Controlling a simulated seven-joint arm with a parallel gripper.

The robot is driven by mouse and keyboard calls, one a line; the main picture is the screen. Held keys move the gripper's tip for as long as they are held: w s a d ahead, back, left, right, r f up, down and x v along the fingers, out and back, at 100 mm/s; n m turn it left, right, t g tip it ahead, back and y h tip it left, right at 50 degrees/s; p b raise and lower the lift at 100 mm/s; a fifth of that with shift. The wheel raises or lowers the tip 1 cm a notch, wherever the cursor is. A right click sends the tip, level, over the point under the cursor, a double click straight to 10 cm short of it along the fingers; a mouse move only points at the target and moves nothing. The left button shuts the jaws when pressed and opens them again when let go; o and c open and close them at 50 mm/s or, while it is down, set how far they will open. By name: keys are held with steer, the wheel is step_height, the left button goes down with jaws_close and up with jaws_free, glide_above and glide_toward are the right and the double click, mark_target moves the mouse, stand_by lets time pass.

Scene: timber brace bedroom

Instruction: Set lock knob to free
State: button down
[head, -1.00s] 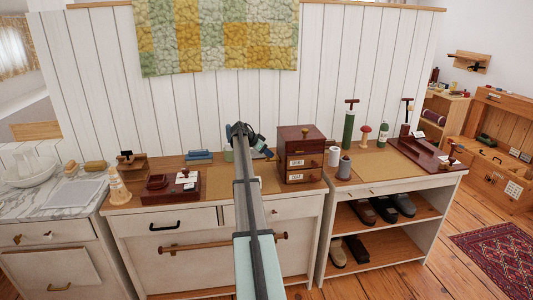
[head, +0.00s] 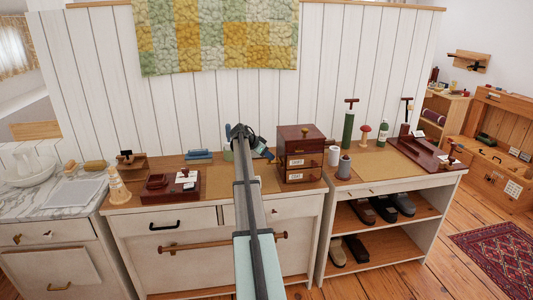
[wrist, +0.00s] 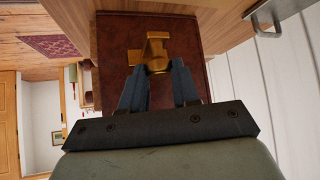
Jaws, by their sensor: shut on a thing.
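The brass lock knob (wrist: 156,45) shows in the wrist view, with a cross-shaped end, against a dark red-brown face of the small cabinet (wrist: 115,42). My gripper (wrist: 157,68) has its two fingertips closed on the near part of the knob. In the head view the cabinet (head: 300,164) stands on the bench, with labelled drawer fronts facing forward. My gripper end is just left of the cabinet there, but my arm hides most of it. The knob cannot be made out in the head view, and I cannot read a lock marking.
White and grey spools (head: 344,166) stand right of the cabinet. A dark red desk piece (head: 172,186) and blue item (head: 198,155) lie to the left. The white plank wall (head: 340,60) is close behind. A tan mat (head: 215,183) is clear.

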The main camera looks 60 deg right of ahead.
steer(key=shift+s+a, duration=0.8)
steer(key=c, duration=0.9)
jaws_free()
steer(key=shift+o, duration=0.2)
steer(key=v, duration=1.3)
steer(key=shift+a+r, duration=0.3)
